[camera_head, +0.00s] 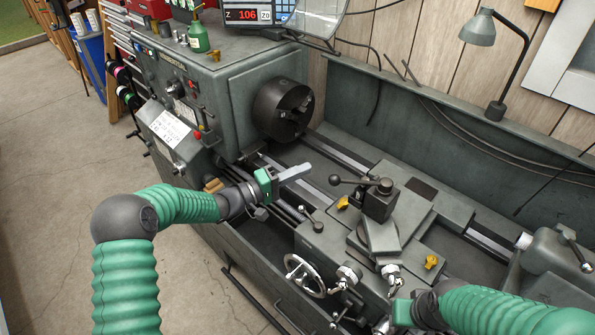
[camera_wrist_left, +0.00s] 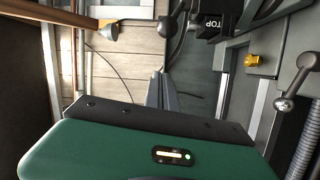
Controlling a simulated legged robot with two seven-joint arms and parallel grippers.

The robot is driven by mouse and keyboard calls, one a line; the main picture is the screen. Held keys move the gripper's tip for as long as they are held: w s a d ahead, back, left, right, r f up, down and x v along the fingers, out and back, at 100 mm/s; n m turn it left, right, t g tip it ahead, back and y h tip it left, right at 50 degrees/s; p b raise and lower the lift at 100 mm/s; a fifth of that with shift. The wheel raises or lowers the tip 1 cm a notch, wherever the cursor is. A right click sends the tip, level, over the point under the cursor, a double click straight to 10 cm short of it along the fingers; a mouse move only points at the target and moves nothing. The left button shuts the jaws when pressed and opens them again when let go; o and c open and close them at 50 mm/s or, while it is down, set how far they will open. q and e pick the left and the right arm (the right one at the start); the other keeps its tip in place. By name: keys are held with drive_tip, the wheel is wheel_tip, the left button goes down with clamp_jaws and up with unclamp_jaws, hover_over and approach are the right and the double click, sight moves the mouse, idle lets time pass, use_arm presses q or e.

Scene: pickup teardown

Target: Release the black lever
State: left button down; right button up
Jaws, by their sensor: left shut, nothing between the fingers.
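The black lever (camera_head: 350,181) ends in a round black knob and sticks out to the left from the top of the dark tool post (camera_head: 378,204) on the lathe carriage. My left gripper (camera_head: 306,169) is shut and empty, in the air to the left of the lever knob and apart from it. In the left wrist view its grey fingers (camera_wrist_left: 161,90) are together, with the black knob (camera_wrist_left: 168,26) beyond them near the top edge. My right gripper (camera_head: 402,311) is low by the carriage's front handles; its fingers cannot be made out.
A handwheel (camera_head: 304,275) and small levers stand at the carriage front. Yellow knobs (camera_head: 431,262) sit on the carriage. A lamp (camera_head: 482,30) stands at the back right. There is open air above the bed.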

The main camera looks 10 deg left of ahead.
use_arm(q)
drive_tip(key=d+p, duration=0.4)
drive_tip(key=d, duration=0.2)
drive_tip(key=shift+s, duration=0.25)
drive_tip(key=shift+f, duration=0.2)
